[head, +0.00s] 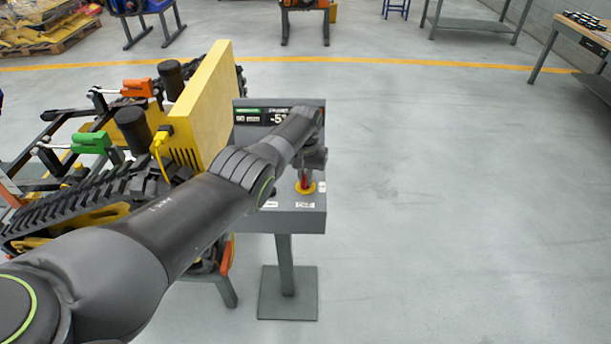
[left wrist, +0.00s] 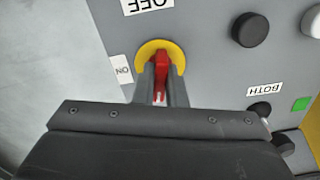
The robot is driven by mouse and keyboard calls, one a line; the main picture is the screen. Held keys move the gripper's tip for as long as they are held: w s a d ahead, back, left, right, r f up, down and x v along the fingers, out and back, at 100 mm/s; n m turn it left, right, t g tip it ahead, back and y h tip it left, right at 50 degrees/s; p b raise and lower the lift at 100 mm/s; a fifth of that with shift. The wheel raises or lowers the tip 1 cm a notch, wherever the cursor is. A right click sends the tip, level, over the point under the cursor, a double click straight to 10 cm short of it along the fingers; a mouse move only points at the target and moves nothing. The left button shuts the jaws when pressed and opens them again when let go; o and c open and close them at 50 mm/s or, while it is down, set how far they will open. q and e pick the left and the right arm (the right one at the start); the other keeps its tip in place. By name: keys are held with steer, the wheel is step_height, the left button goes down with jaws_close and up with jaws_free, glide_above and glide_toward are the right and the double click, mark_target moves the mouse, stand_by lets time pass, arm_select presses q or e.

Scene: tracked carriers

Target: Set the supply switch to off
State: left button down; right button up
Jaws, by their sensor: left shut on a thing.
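The supply switch is a red handle on a round yellow plate (head: 305,188), on the sloped top of a grey pedestal panel. In the left wrist view its red handle (left wrist: 161,66) sits between the fingers of my left gripper (left wrist: 162,85), which is shut on it. The gripper also shows in the head view (head: 307,172), coming down onto the switch. An OFF label (left wrist: 148,4) and an ON label (left wrist: 121,69) lie beside the yellow plate. The fingers cover part of the handle, so I cannot tell its exact setting. My right gripper is not in view.
The panel has black knobs (left wrist: 250,30), a BOTH label (left wrist: 265,90) and a display (head: 262,116) partly hidden by my arm. A tracked carrier (head: 100,180) with a yellow plate (head: 208,100) stands close on the left. The floor to the right is clear.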

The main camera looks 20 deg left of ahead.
arm_select(q)
steer(key=shift+r+n, duration=0.1)
steer(key=shift+n, duration=1.3)
steer(key=c, duration=1.5)
jaws_free()
steer(key=shift+r+p, duration=0.5)
steer(key=shift+r, duration=0.1)
step_height(320, 180, up, 5)
steer(key=shift+r+p, duration=0.15)
steer(key=shift+p, duration=0.7)
step_height(320, 180, up, 11)
steer(key=shift+f+b, duration=0.1)
steer(key=shift+b, duration=0.85)
